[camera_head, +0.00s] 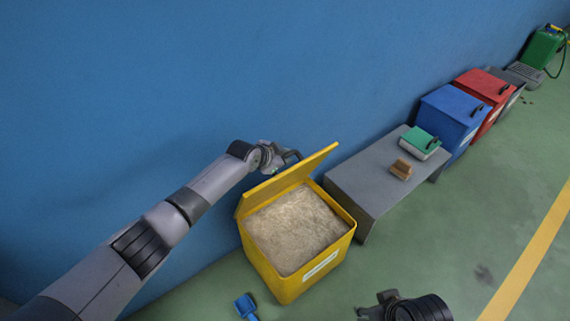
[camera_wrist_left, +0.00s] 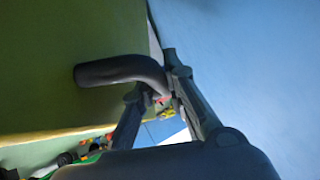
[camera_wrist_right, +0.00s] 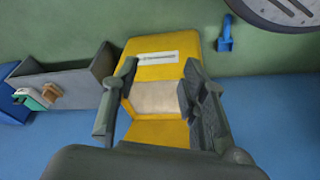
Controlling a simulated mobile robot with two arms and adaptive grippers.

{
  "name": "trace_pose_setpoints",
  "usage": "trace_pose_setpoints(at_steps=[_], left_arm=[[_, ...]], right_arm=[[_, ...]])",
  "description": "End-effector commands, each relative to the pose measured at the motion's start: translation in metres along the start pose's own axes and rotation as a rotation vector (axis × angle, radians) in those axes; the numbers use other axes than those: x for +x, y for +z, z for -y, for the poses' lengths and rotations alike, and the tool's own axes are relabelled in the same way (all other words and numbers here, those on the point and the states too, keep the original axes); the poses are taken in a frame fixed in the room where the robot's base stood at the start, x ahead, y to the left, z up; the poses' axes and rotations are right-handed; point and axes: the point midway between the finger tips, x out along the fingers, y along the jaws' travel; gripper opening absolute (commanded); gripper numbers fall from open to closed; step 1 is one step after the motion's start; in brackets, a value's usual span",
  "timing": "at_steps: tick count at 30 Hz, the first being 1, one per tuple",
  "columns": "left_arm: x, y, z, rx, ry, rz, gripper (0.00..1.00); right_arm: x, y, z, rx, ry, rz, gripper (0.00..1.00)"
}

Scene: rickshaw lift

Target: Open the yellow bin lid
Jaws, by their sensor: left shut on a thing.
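The yellow bin (camera_head: 280,280) stands by the blue wall, filled with pale sand-like material (camera_head: 297,229). Its yellow lid (camera_head: 290,180) is raised and tilted up along the wall side, so the bin's top is uncovered. My left gripper (camera_head: 286,158) is at the lid's wall-facing side, shut on the dark curved handle (camera_wrist_left: 120,70). The left wrist view shows the left fingers (camera_wrist_left: 158,98) around the handle's end, with the lid's shaded surface (camera_wrist_left: 60,50) behind. My right gripper (camera_wrist_right: 158,95) is open and empty, facing the bin (camera_wrist_right: 162,70) from a distance.
A grey bench (camera_head: 352,186) right of the bin bears a green case (camera_head: 420,142) and a brown brush-like block (camera_head: 401,169). Blue (camera_head: 450,113) and red (camera_head: 482,91) bins stand beyond. A blue scoop (camera_head: 245,305) lies on the floor before the bin.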

Motion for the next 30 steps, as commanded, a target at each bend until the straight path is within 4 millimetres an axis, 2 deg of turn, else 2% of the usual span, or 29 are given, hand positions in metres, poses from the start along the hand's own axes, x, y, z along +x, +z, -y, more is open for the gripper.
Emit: trace_pose_setpoints(at_steps=[1, 10, 13, 15, 21, 24, 30], left_arm=[[0.002, 0.0, 0.003, -0.002, 0.001, -0.003, 0.0], [0.004, 0.001, 0.014, -0.037, 0.035, -0.005, 0.0], [0.004, 0.002, 0.017, -0.048, 0.047, -0.004, 0.0], [0.005, 0.002, 0.02, -0.056, 0.054, -0.004, 0.0], [0.005, 0.002, 0.027, -0.076, 0.074, -0.005, 0.0], [0.005, 0.003, 0.03, -0.084, 0.083, -0.005, 0.0], [0.006, 0.003, 0.034, -0.095, 0.095, -0.005, 0.0]], right_arm=[[-0.009, 0.001, 0.0, 0.0, 0.001, -0.009, 0.4], [0.008, 0.008, 0.0, 0.001, 0.001, -0.005, 0.4], [0.014, -0.02, 0.003, -0.004, -0.004, -0.127, 0.4], [0.014, -0.046, 0.006, -0.007, -0.01, -0.244, 0.4], [0.001, -0.109, 0.015, -0.015, -0.027, -0.539, 0.4], [-0.009, -0.132, 0.018, -0.017, -0.034, -0.663, 0.4], [-0.031, -0.164, 0.024, -0.018, -0.046, -0.848, 0.4]])
